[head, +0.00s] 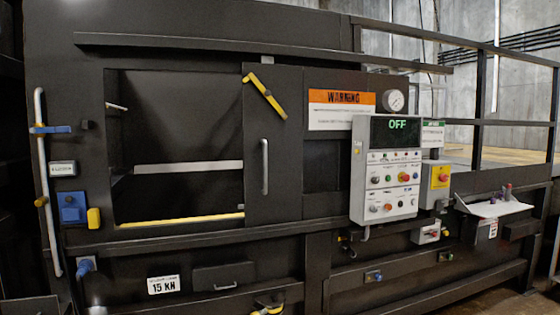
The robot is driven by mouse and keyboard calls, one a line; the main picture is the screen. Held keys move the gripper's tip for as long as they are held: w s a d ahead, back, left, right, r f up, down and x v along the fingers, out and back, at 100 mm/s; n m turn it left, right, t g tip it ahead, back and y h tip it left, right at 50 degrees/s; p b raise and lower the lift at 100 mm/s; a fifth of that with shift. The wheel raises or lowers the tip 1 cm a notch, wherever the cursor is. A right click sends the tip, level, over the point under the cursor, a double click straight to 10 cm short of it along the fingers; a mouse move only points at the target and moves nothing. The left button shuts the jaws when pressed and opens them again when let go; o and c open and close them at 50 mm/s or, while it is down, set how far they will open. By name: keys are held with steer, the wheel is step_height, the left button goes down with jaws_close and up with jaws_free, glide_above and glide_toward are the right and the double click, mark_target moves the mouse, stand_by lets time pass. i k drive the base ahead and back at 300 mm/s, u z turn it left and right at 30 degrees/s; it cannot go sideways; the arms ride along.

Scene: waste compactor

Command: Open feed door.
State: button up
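The feed door (286,185) is a dark panel with an upright grey handle (265,167) in the middle of the head view. It stands to the right of the feed opening (175,120), below a long top rail (200,45). The opening is largely uncovered, showing a dark interior with a light bar across it and a yellow strip along its bottom edge. A yellow lever (266,95) slants across the door's upper left part. My gripper is not in view.
A control box (387,180) reading OFF stands right of the door, with a gauge (393,100) above. A warning sign (342,110) hangs beside it. A long upright pipe handle (46,180) and blue fitting (71,208) are left. A shelf (492,207) juts out right.

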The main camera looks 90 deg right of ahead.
mark_target(273, 167)
steer(key=u, duration=0.8)
steer(key=k, duration=0.15)
steer(key=z, duration=2.35)
steer(key=i, duration=1)
steer(key=z, duration=0.15)
steer(key=k, duration=0.5)
steer(key=z, duration=0.05)
